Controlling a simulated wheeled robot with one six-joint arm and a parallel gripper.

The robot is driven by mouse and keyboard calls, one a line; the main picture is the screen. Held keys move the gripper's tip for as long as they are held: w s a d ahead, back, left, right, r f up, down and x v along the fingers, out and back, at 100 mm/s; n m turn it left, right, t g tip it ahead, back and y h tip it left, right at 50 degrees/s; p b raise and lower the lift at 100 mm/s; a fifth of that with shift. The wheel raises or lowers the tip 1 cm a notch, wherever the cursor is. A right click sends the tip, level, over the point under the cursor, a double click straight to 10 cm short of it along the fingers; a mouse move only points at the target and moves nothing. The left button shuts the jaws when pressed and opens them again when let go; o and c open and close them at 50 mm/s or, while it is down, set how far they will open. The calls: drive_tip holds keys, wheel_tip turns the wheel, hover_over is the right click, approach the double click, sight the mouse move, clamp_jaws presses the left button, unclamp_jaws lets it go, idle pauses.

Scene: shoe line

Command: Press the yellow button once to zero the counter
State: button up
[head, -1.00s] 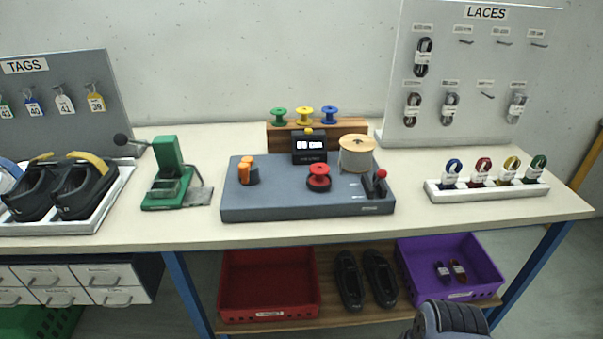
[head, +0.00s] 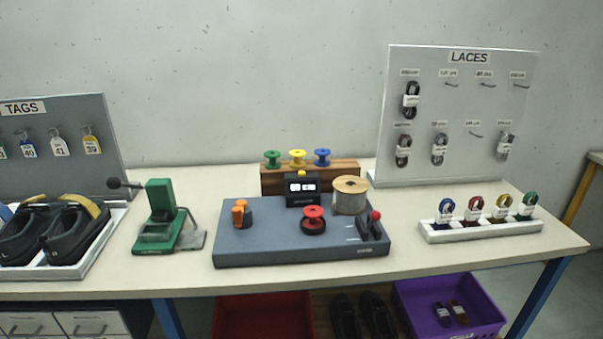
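The counter (head: 302,190) is a small black box with a lit white display, standing at the back of the grey machine base (head: 235,247). Its digits are too small to read surely. The yellow button (head: 302,173) is a small knob on top of the counter, with nothing covering it. A yellow spool (head: 297,157) stands just behind it on a wooden block. My gripper is not in view.
A green press (head: 162,218) stands left, a lace rack (head: 480,231) right. The table's front strip is clear.

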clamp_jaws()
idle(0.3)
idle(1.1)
